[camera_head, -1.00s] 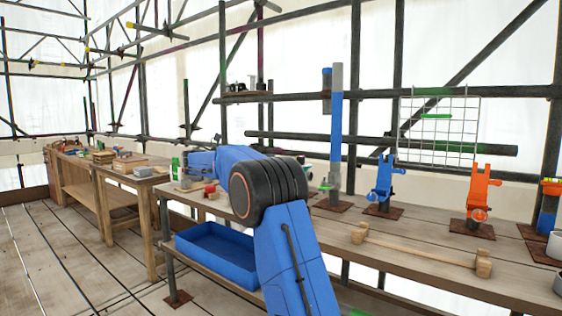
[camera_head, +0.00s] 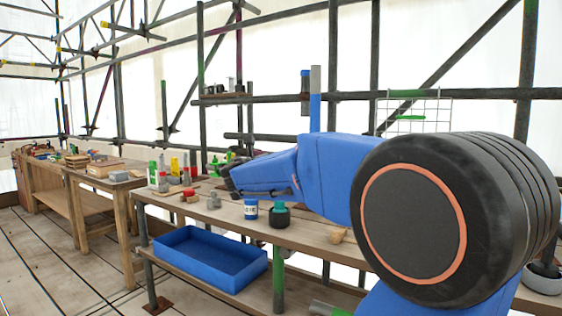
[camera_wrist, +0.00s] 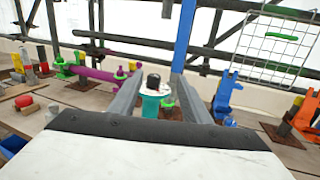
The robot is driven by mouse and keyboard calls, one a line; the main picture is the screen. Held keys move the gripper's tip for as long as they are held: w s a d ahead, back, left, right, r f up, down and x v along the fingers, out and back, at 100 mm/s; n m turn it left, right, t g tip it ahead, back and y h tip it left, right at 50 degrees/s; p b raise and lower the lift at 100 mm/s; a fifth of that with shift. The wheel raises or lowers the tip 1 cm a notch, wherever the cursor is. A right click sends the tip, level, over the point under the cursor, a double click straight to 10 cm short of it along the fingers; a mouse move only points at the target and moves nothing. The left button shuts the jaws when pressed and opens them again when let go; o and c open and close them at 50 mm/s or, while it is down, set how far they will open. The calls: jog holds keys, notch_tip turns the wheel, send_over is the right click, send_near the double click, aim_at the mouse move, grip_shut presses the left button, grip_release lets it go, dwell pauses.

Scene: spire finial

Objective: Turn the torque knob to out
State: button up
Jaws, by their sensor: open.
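My gripper (camera_wrist: 158,90) is open in the wrist view, with its two grey fingers apart and nothing held. Between and beyond the fingers stands a teal device with a white top and a black knob (camera_wrist: 153,80). The knob looks like the torque knob, but its marks are too small to read. It appears apart from the fingers. In the head view my gripper (camera_head: 228,180) is a dark shape at the end of my blue arm, above the bench, and its fingers are hard to make out. I cannot pick out the knob there.
A blue post (camera_wrist: 183,40) rises behind the device. A blue clamp (camera_wrist: 224,95) and an orange clamp (camera_wrist: 300,115) stand to the right, and a purple bar (camera_wrist: 92,74) to the left. A blue tray (camera_head: 210,257) sits on the lower shelf. Several small items crowd the bench.

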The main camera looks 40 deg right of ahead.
notch_tip(320, 180, down, 3)
jog(key=s+a+n+t+y, duration=0.2)
jog(key=x, duration=1.7)
jog(key=shift+s+d, duration=0.15)
jog(key=shift+c, duration=0.5)
jog(key=c, duration=0.9)
